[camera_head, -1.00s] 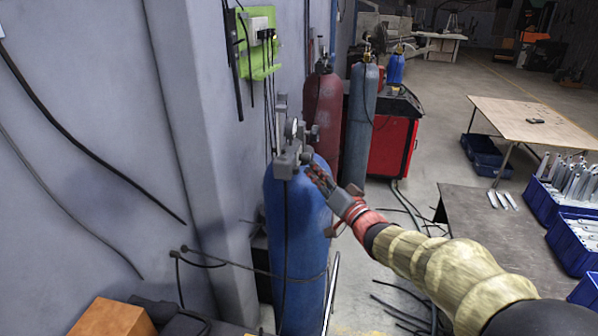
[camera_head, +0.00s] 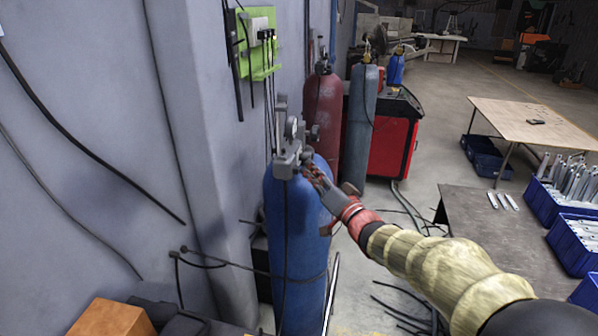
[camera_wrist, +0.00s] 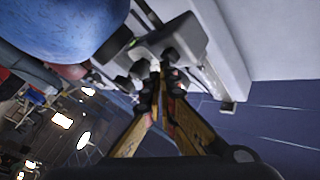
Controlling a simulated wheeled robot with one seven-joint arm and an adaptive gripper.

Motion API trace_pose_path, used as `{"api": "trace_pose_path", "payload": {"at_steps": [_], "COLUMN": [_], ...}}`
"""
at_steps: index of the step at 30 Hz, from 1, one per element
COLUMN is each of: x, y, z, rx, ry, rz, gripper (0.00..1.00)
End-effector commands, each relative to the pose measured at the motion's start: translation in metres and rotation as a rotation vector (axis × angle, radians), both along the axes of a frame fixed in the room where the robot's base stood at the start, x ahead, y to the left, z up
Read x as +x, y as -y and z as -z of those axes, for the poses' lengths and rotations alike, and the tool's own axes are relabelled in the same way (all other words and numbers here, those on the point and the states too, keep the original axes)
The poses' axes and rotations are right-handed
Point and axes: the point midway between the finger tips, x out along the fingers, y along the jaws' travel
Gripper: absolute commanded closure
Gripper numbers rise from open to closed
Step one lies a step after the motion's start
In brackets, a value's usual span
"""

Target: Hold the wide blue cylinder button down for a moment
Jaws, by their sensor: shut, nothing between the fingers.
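The wide blue cylinder (camera_head: 295,235) stands upright by the wall in the head view, with a grey valve block and gauge (camera_head: 290,150) on top. My gripper (camera_head: 312,172) is shut and empty, its fingertips at the right side of the valve block, close to the cylinder's top. In the wrist view my gripper (camera_wrist: 162,80) has its fingertips together at the grey valve block (camera_wrist: 170,42), and the blue cylinder (camera_wrist: 60,22) fills the upper left. The fingertips look very near or touching the block; I cannot tell which. No separate button is clearly visible.
A dark red cylinder (camera_head: 322,120) and a grey-blue one (camera_head: 360,125) stand behind. A green panel (camera_head: 257,45) hangs on the wall. An orange box (camera_head: 112,318) is at lower left. Tables and blue bins (camera_head: 572,240) are right. Cables lie on the floor.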

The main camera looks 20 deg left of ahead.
Motion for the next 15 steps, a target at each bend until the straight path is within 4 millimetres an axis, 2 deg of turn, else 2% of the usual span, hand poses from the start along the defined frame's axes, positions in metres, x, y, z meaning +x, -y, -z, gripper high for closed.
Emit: {"api": "trace_pose_path", "payload": {"at_steps": [15], "x": [-0.0002], "y": [-0.0057], "z": [0.0003], "rx": [0.0], "ry": [0.0], "rz": [0.0], "gripper": [1.0]}}
